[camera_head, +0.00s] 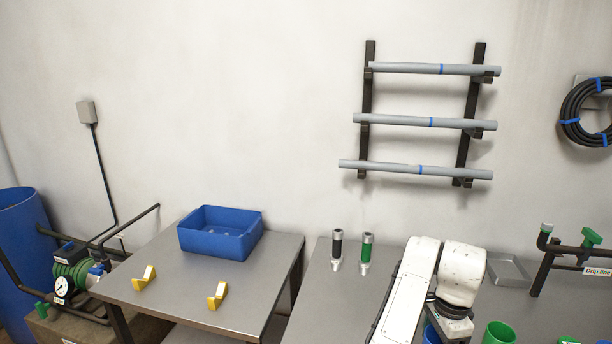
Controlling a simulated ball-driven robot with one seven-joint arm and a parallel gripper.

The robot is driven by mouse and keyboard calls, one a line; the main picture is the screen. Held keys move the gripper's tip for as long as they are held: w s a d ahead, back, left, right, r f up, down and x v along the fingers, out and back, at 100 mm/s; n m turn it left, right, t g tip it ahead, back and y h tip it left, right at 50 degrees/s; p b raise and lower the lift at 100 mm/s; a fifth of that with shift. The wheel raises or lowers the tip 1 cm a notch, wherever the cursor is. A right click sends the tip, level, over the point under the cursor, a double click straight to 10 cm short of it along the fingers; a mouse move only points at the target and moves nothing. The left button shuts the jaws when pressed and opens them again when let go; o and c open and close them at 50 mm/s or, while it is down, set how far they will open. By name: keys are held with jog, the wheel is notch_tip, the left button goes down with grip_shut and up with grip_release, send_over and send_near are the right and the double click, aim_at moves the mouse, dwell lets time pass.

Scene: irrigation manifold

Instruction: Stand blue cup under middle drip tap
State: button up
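A blue cup (432,335) shows in part at the bottom edge, just left of and below my gripper's wrist. My gripper (452,328) points down there. Its fingers are cut off or hidden, so I cannot tell whether it is open, shut or touching the cup. The drip line (544,270), a dark pipe frame with green fittings and a "Drip line" label, stands at the right edge. One green tap handle (591,237) shows on it. The rest is cut off, so I cannot tell which tap is the middle one.
A green cup (499,334) stands right of my gripper. A shallow metal tray (508,272) lies behind it. Two cylinders, one black (337,250) and one green (366,253), stand left of my arm. The left table holds a blue bin (219,243) and two yellow brackets (145,278).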

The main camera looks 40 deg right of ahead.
jog(key=w+a+f+n, duration=0.4)
jog(key=a+n, duration=0.2)
jog(key=a, duration=0.1)
jog(key=w+a+f+n, duration=0.3)
jog(key=w+a+n, duration=0.15)
jog(key=a, duration=0.25)
jog(key=a+f+n, duration=0.4)
jog(key=a+n, duration=0.3)
jog(key=a, duration=0.1)
jog(key=a+f+n, duration=0.4)
jog(key=a+n, duration=0.2)
jog(key=a, duration=0.2)
jog(key=shift+s+a+n, duration=0.15)
jog(key=shift+a+n, duration=0.15)
jog(key=shift+n, duration=0.05)
jog(key=shift+a, duration=0.2)
jog(key=shift+s+f, duration=0.15)
